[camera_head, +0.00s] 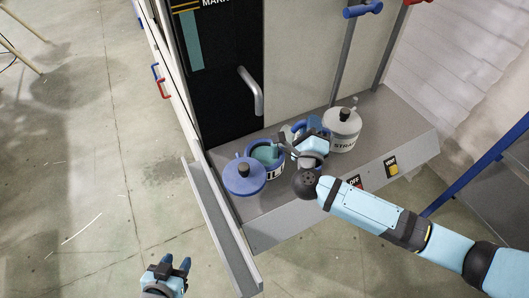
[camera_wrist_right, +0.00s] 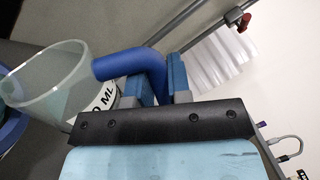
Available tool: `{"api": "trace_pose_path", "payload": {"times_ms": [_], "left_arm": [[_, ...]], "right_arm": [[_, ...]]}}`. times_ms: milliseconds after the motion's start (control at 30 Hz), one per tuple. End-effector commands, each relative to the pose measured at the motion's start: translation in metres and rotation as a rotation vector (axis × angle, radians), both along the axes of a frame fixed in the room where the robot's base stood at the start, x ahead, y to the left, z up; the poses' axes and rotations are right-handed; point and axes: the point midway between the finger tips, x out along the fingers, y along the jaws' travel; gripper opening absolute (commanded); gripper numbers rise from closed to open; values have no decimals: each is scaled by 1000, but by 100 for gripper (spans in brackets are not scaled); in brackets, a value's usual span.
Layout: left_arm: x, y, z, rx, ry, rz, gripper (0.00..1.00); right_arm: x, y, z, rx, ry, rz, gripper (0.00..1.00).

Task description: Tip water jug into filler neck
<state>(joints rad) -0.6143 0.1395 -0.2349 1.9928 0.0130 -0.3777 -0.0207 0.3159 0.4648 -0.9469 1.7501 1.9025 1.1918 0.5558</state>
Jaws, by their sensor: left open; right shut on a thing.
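I cannot tell whether the jug touches the shelf. My left gripper (camera_head: 176,265) is open and empty, low at the front left.
A curved door handle (camera_head: 252,92) is behind.

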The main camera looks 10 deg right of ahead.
Motion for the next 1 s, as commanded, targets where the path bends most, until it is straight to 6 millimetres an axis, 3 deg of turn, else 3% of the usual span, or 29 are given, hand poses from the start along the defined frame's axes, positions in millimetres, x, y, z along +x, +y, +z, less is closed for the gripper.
{"api": "trace_pose_path", "payload": {"times_ms": [933, 1000], "left_arm": [[0, 1, 7, 1, -2, 2, 43], [1, 0, -5, 0, -4, 2, 43]], "right_arm": [[1, 5, 0, -48, 8, 0, 0], [0, 0, -5, -4, -3, 2, 0]]}}
